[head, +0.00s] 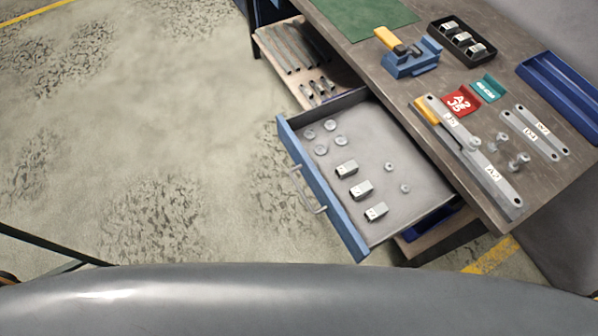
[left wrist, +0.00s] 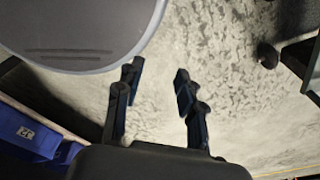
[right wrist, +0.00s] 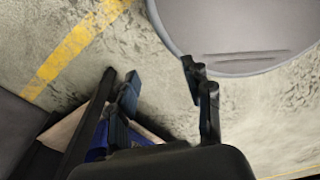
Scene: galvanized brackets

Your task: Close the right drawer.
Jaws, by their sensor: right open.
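The right drawer (head: 372,212) is pulled out from the workbench in the head view. It has a blue front (head: 326,200) with a grey bar handle (head: 307,190). Inside lie several round metal pieces, several square brackets and a few small round parts. Neither gripper shows in the head view. In the left wrist view my left gripper (left wrist: 155,85) is open and empty above the floor. In the right wrist view my right gripper (right wrist: 160,85) is open with nothing between its fingers. Neither wrist view clearly shows the drawer handle.
A shelf with metal profiles (head: 290,50) lies beyond the drawer. The floor left of the drawer is clear.

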